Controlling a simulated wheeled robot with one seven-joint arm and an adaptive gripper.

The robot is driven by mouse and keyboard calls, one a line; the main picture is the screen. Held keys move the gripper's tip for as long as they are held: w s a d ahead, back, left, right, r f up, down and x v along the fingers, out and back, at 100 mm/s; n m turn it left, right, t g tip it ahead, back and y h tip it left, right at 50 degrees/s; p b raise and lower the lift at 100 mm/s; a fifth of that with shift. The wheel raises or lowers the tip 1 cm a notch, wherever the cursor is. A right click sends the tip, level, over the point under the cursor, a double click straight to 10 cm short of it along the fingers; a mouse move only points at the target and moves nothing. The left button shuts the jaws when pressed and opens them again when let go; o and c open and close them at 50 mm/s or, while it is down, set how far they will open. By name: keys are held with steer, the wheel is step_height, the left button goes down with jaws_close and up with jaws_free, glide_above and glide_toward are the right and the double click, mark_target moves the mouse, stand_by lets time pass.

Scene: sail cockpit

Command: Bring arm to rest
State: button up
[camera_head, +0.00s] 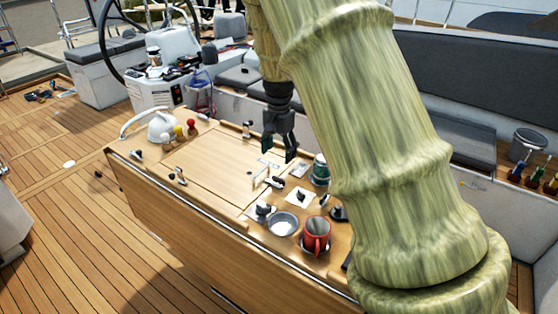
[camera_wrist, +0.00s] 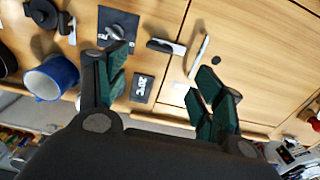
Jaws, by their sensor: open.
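My gripper (camera_head: 280,152) hangs from my arm above the wooden cockpit table (camera_head: 215,165) in the head view. Its fingers are spread and nothing shows between them. In the wrist view my gripper (camera_wrist: 160,72) shows two dark green finger pads well apart, with table wood and small fittings beyond them. The fingers appear clear of the table, though the exact height cannot be told. My large arm link covers the right middle of the head view and hides part of the table's right end.
A blue mug (camera_wrist: 52,76) shows in the wrist view. A white kettle (camera_head: 161,127) stands at the left end. The deck at left is mostly clear.

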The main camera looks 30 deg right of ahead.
steer(key=shift+r, duration=0.6)
steer(key=shift+f, duration=0.1)
